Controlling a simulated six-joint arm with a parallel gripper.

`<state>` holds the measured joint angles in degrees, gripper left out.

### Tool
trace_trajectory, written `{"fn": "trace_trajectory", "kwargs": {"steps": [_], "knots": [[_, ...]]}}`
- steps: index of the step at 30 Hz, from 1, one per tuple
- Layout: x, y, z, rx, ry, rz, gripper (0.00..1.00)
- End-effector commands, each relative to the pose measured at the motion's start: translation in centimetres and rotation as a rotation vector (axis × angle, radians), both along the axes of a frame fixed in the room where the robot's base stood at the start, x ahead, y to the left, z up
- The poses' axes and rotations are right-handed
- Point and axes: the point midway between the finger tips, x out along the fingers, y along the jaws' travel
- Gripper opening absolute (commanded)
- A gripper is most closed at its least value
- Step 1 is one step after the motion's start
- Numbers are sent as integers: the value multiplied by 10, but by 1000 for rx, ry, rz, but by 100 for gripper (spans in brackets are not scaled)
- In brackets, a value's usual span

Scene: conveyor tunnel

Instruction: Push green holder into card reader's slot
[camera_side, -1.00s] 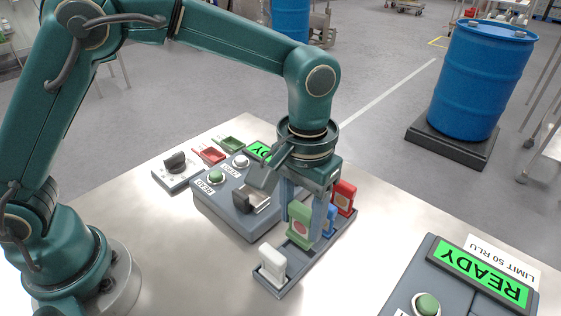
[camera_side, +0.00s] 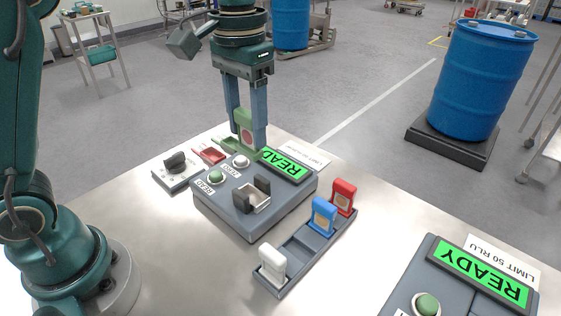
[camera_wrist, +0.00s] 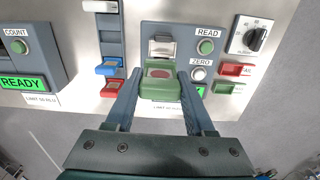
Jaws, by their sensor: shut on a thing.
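My gripper (camera_side: 248,138) is shut on the green holder (camera_side: 244,121), which has a round red patch and hangs upright between the two fingers. In the side view it is at the far edge of the card reader, raised up and apart from the slot. The card reader (camera_side: 228,221) is a grey box with a READ button, a ZERO button and a green READY screen. Its slot (camera_side: 253,200) is a pale opening between dark uprights. In the wrist view, the slot (camera_wrist: 162,48) lies beyond the green holder (camera_wrist: 160,83), whose body partly covers the screen.
A grey rack (camera_side: 296,257) holds white (camera_side: 272,264), blue (camera_side: 324,214) and red (camera_side: 344,196) holders. A second READY device (camera_side: 440,285) is at right. A dial box (camera_side: 176,170), red tray (camera_side: 209,154) and green tray (camera_side: 228,144) sit left of the reader.

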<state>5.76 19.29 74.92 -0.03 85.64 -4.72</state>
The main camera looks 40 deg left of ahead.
Motion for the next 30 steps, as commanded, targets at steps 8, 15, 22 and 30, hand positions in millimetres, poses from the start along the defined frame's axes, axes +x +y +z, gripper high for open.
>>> {"fn": "trace_trajectory", "kwargs": {"steps": [8, 15, 22, 30], "knots": [[1, 5, -18, 1, 6, 20, 0], [1, 5, -44, 1, 5, 19, 0], [1, 5, -56, 0, 1, 19, 0], [1, 5, -57, 0, 1, 19, 0]]}}
